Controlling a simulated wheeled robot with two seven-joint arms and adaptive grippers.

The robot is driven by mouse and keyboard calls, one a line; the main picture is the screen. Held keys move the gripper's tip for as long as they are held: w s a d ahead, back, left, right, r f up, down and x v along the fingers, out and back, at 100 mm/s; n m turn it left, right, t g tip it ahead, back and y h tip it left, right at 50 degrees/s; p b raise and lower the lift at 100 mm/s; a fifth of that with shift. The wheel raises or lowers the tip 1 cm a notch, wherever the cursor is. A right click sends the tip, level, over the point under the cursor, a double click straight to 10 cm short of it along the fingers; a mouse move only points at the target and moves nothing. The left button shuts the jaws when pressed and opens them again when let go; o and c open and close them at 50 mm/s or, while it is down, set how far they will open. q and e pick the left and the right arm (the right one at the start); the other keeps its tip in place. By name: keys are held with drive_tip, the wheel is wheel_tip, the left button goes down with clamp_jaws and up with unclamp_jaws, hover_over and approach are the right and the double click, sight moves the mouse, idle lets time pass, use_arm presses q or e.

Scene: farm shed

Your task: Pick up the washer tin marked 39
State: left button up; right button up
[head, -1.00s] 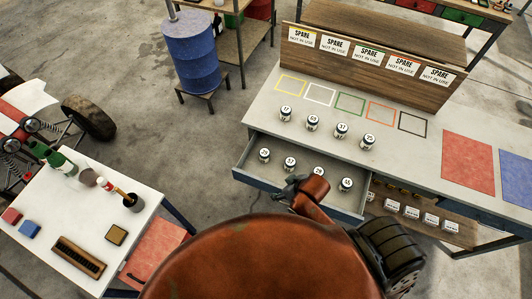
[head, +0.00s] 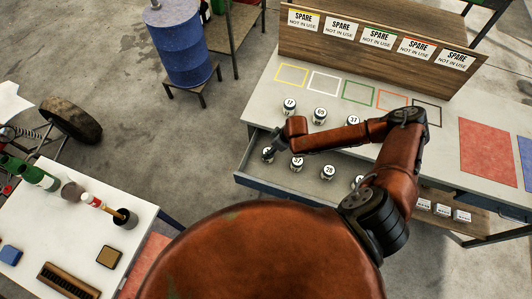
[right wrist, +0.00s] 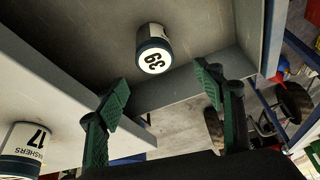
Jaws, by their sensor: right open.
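The washer tin marked 39 (right wrist: 153,52) is a small white tin with dark bands and a white numbered top. It stands in the open drawer (head: 247,166), at its left end; in the head view the tin (head: 267,156) is partly covered by my gripper. My right gripper (right wrist: 163,92) is open, with green-padded fingers on either side of the line to the tin. The tin lies beyond the fingertips, not between them. In the head view the right gripper (head: 277,146) is right over the tin's corner. My left gripper is not in view.
Other tins stand in the drawer, such as 57 (head: 297,162) and 28 (head: 328,172). More stand on the bench above, including 17 (head: 289,106), which also shows in the right wrist view (right wrist: 22,150). The drawer's walls are close around the gripper.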

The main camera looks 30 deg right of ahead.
drive_tip(key=shift+x, duration=0.85)
drive_tip(key=shift+d+f, duration=0.25)
drive_tip(key=shift+f, duration=0.2)
drive_tip(key=x, duration=0.3)
drive_tip(key=shift+d+f, duration=0.1)
drive_tip(key=shift+f, duration=0.25)
drive_tip(key=shift+w+f, duration=0.15)
drive_tip(key=shift+f, duration=0.35)
drive_tip(key=c, duration=0.6)
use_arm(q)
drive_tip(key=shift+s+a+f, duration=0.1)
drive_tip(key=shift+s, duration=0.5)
use_arm(e)
drive_tip(key=c, duration=0.8)
